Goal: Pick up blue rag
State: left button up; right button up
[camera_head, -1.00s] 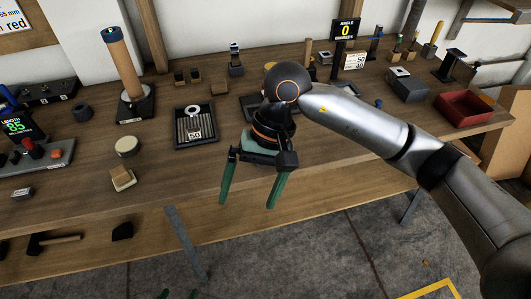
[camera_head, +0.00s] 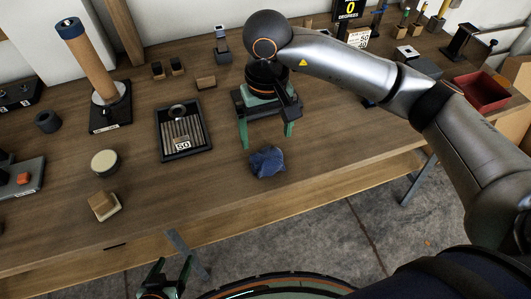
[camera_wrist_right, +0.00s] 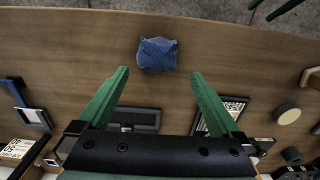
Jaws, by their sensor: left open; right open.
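The blue rag (camera_head: 266,162) lies crumpled on the wooden workbench (camera_head: 330,165), near its front edge. My right gripper (camera_head: 267,140) is open and empty, fingers pointing down, just behind the rag in the head view. In the right wrist view the rag (camera_wrist_right: 157,54) lies just beyond the open fingertips (camera_wrist_right: 160,73), roughly centred between them. No contact with the rag shows. My left gripper (camera_head: 170,268) is partly in view at the bottom of the head view, open, below the bench's front edge and away from the rag.
A dark tray marked 50 (camera_head: 183,130) is left of the right gripper. A round tan-topped puck (camera_head: 105,163), a wooden block (camera_head: 103,205) and an upright wooden roll (camera_head: 90,65) stand farther left. A red bin (camera_head: 480,92) is at the right. Bare bench surrounds the rag.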

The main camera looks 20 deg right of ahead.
send_over(268, 156)
jog(key=f, duration=0.4)
jog(key=shift+s+a+f, duration=0.15)
jog(key=shift+s+a, duration=0.05)
jog(key=f, duration=0.5)
jog(key=shift+w+d+p, duration=0.15)
jog(key=shift+w+p, duration=0.1)
jog(key=shift+p, duration=0.15)
jog(key=c, duration=1.1)
jog(key=shift+r, duration=0.1)
jog(key=shift+c, duration=0.2)
jog(key=shift+r, duration=0.6)
jog(key=s+a+r+b, duration=0.2)
jog(key=s+a+r, duration=0.6)
jog(key=a+r, duration=0.3)
jog(key=shift+s+r, duration=0.25)
jog(key=shift+r, duration=0.05)
